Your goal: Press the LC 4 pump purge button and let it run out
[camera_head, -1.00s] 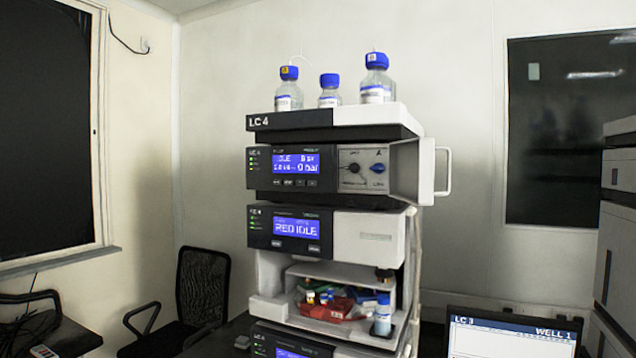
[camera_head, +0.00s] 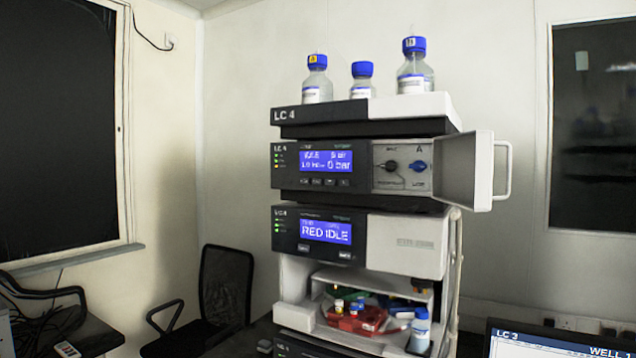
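The LC 4 stack stands in the middle of the head view, with the label "LC 4" on its top tray (camera_head: 330,113). To the right is an open recess with a black knob (camera_head: 390,166) and a blue knob (camera_head: 418,167). Its door (camera_head: 465,170) stands open to the right. Neither of my grippers is in view.
Three blue-capped bottles stand on the top tray, one being the right bottle (camera_head: 412,68). A lower module display (camera_head: 325,230) reads RED IDLE. Below it is an open bay with a red tray (camera_head: 355,318) and a small bottle (camera_head: 420,328). A chair (camera_head: 225,285) stands left; a monitor (camera_head: 545,340) is lower right.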

